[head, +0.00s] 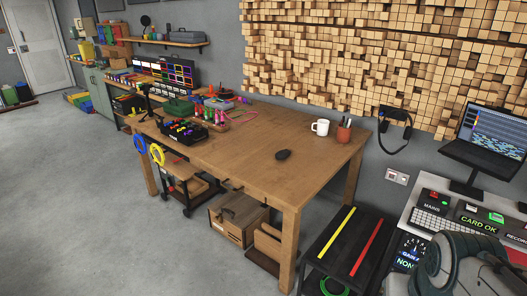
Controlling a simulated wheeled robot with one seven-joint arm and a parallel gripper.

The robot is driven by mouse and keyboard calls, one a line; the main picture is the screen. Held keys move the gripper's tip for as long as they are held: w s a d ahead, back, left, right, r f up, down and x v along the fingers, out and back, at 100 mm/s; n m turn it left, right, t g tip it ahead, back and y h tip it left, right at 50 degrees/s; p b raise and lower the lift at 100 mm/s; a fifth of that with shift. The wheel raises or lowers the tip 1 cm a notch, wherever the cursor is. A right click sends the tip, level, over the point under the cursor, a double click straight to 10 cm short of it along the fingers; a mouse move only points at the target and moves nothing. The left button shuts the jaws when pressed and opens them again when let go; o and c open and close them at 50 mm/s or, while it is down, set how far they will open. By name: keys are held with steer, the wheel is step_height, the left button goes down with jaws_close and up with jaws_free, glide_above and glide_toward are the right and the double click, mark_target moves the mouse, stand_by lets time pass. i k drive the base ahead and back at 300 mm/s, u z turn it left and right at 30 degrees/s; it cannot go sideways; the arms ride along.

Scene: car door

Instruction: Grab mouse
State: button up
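A small black mouse (283,155) lies on the bare right part of the wooden table (235,155). There is clear tabletop around it. A grey, rounded part of my arm fills the bottom right corner of the head view, well apart from the mouse. My gripper's fingers do not show.
A white mug (320,127) and a reddish-brown cup with pens (343,131) stand behind the mouse, to its right. A black tray of tools (183,131) sits on the table's left part. A desk with a laptop (490,135) is at right. Grey floor is clear at left.

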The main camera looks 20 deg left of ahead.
mark_target(281, 155)
steer(key=u, duration=0.9)
steer(key=i, duration=0.75)
steer(key=u, duration=1.05)
steer(key=i, duration=1.45)
steer(key=z, duration=0.7)
steer(key=i, duration=0.9)
steer(key=z, duration=1.25)
steer(key=i, duration=0.35)
steer(key=z, duration=0.35)
